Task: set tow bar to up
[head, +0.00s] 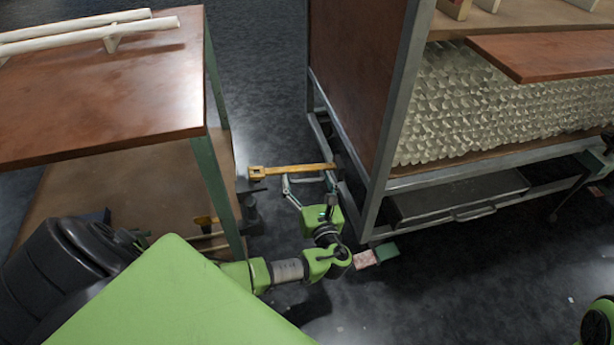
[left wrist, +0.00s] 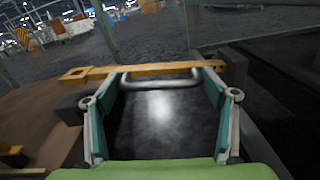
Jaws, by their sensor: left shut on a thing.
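The tow bar is a yellow bar (head: 300,170) with a square eye at its left end. Its right end meets the lower frame of the metal cart (head: 375,190). It lies roughly level, reaching out from the cart toward the table. In the left wrist view the tow bar (left wrist: 140,71) crosses just beyond the fingertips, with a grey U-shaped handle (left wrist: 160,83) on its near side. My left gripper (head: 309,180) has its fingers spread across that handle; in the left wrist view the gripper (left wrist: 163,80) is holding there. The exact contact is hard to see. My right gripper is not in view.
A brown-topped table (head: 110,95) with green legs and a lower shelf stands close on the left. The cart carries many pale glass tubes (head: 480,105). A pink and a green block (head: 386,251) lie on the floor near the cart. A dark floor gap separates table and cart.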

